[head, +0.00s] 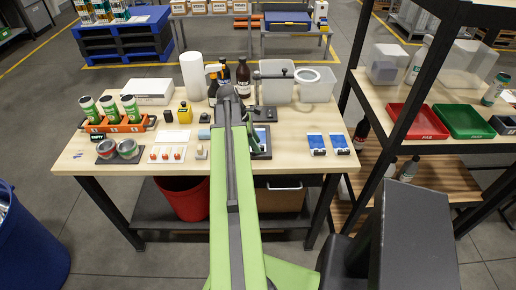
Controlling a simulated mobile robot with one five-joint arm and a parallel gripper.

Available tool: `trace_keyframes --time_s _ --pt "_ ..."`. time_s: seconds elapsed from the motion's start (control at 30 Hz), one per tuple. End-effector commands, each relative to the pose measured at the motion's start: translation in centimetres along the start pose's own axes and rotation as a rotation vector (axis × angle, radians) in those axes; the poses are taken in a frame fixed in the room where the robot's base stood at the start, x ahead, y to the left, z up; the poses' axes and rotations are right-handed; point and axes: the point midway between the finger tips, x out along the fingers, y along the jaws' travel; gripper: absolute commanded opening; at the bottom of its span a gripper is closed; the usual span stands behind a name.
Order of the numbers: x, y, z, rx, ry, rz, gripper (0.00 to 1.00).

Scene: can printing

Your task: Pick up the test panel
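No item is clearly labelled as the test panel. A flat pale card (177,135) lies on the left-middle of the wooden workbench (85,165). A white plate with red-topped pieces (167,154) lies in front of it. A dark-framed item with a blue and white face (262,139) stands just right of my arm, partly hidden by it. Two blue and white packs (328,144) lie flat at the right. My green arm reaches from the bottom over the bench middle. My gripper cannot be made out; the arm covers that part of the bench.
Green cans in an orange rack (117,125) stand at the left. Brown bottles (243,78), a white roll (192,76) and clear bins (316,88) line the back. A shelf with red (418,122) and green trays (463,121) is close at the right.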

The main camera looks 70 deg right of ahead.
Motion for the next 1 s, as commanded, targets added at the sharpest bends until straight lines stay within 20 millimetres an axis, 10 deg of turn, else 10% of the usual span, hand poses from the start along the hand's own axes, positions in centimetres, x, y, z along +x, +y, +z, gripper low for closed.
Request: trace_keyframes --time_s 0.27,0.6,1.0 --pt "1.03 -0.03 -0.02 -0.001 0.0 0.001 0.4" --pt "1.01 -0.03 -0.06 -0.001 0.0 0.001 0.0" --pt "0.99 -0.02 -0.08 -0.002 0.0 0.001 0.0"
